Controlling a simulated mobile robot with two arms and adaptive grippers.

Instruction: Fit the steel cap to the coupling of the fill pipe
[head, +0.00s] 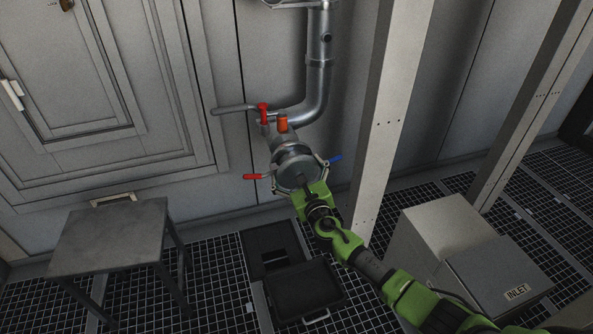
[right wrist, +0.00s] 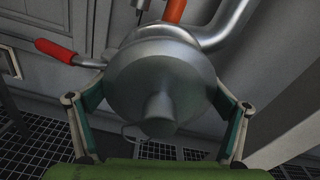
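The fill pipe (head: 318,75) comes down the wall and bends towards me, ending in a metal coupling (head: 284,143). My right gripper (head: 313,184) is at the cap. In the right wrist view, the fingers are on opposite sides of the cap (right wrist: 160,75), their pads against its rim. My left gripper is not in view.
A metal table (head: 110,235) stands at the left. A black tray (head: 307,290) lies on the grating below. A grey post (head: 385,110) stands close to the right of the pipe. A box marked INLET (head: 495,275) is at the right. A red valve handle (head: 263,112) sits above the coupling.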

